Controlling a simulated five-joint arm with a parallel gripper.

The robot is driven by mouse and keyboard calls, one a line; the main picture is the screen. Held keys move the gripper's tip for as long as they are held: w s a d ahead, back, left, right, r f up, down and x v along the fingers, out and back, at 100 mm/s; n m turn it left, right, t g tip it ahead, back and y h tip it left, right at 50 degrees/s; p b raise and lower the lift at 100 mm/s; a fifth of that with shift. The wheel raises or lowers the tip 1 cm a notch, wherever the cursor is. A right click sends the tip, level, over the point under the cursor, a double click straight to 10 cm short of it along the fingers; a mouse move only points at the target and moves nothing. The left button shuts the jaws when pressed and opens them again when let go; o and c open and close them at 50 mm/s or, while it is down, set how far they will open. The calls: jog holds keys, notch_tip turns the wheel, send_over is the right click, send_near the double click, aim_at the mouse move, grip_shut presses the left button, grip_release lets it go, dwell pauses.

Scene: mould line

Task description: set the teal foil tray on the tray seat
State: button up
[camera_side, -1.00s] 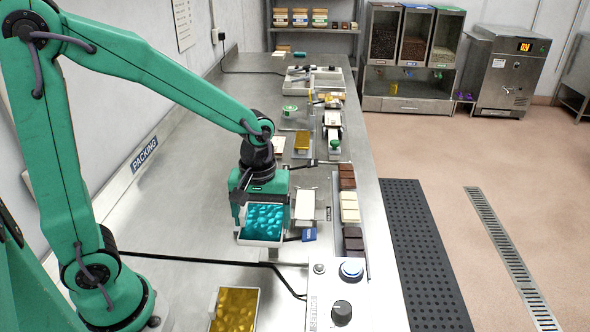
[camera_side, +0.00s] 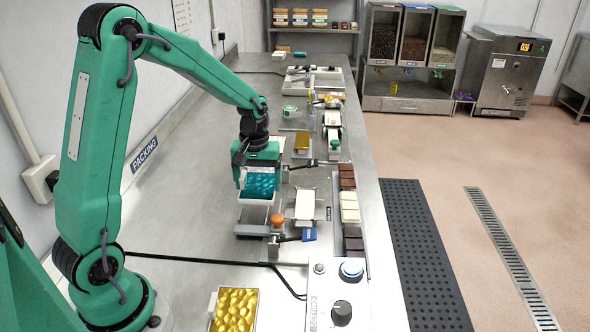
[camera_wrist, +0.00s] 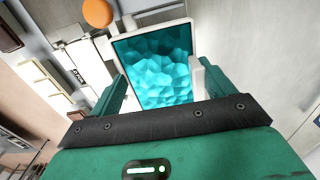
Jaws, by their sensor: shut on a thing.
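The teal foil tray (camera_side: 260,185), a white-rimmed tray with shiny teal foil, is held in my gripper (camera_side: 259,172). In the wrist view the tray (camera_wrist: 156,65) lies between the two green fingers, which are shut on its sides. A grey holder (camera_side: 250,229), which looks like the tray seat, stands just in front of and below the tray in the side view. An orange knob (camera_side: 278,219) is at its right; the knob also shows in the wrist view (camera_wrist: 98,12). The tray looks above the bench and apart from the holder, but the exact gap cannot be told.
A gold foil tray (camera_side: 234,309) lies at the front of the bench. A white card stand (camera_side: 304,205) and chocolate bars (camera_side: 349,208) are to the right. A control box (camera_side: 335,297) stands front right. A black cable (camera_side: 210,260) crosses the bench; the left side is clear.

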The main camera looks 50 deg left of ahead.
jog(key=shift+f, duration=0.15)
jog(key=shift+f, duration=2.95)
jog(key=shift+f, duration=0.25)
dwell(0.3)
jog(key=o, duration=1)
jog(key=shift+r, duration=0.1)
notch_tip(320, 180, up, 7)
jog(key=shift+r, duration=0.3)
